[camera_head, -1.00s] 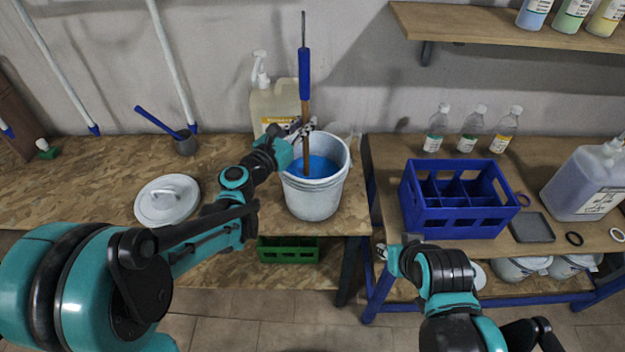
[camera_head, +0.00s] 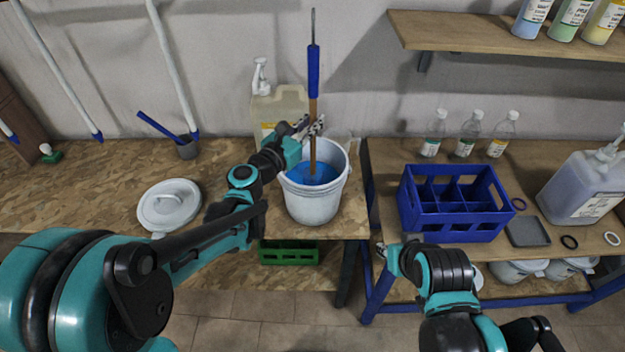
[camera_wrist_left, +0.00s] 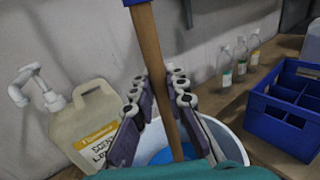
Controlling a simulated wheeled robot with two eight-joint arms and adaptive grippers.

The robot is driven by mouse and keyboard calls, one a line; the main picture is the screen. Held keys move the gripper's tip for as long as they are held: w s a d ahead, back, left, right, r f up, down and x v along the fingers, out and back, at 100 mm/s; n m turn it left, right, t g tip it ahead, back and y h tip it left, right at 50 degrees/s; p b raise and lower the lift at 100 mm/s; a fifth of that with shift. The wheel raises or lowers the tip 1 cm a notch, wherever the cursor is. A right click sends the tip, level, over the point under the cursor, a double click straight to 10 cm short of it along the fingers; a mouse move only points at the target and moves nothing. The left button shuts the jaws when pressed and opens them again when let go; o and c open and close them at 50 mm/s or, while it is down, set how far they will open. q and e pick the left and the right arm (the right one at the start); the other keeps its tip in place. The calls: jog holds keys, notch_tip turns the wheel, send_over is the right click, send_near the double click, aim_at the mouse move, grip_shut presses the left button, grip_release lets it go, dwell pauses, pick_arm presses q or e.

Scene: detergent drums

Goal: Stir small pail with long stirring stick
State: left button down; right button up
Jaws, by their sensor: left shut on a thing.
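The small pail (camera_head: 314,201) is white and stands on the left wooden bench near its right end, with blue liquid (camera_head: 318,173) inside. The long stirring stick (camera_head: 313,75) has a blue grip, a brown shaft and a thin metal tip on top. It stands nearly upright with its lower end in the liquid. My left gripper (camera_head: 314,130) is shut on the brown shaft above the pail's rim; the left wrist view shows the shaft (camera_wrist_left: 160,75) between the fingers (camera_wrist_left: 165,110). My right gripper (camera_head: 382,251) is low in front of the right bench, small and partly hidden by its own arm.
A pump jug (camera_head: 268,108) stands close behind the pail. A blue crate (camera_head: 455,212) and several bottles (camera_head: 466,137) are on the right bench (camera_head: 385,165).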

aim_at(310, 50)
pick_arm(q)
notch_tip(310, 50, up, 15)
jog(key=p, duration=1.1)
jog(key=shift+r+p, duration=1.75)
jog(key=shift+r, duration=0.35)
jog(key=shift+f, duration=0.1)
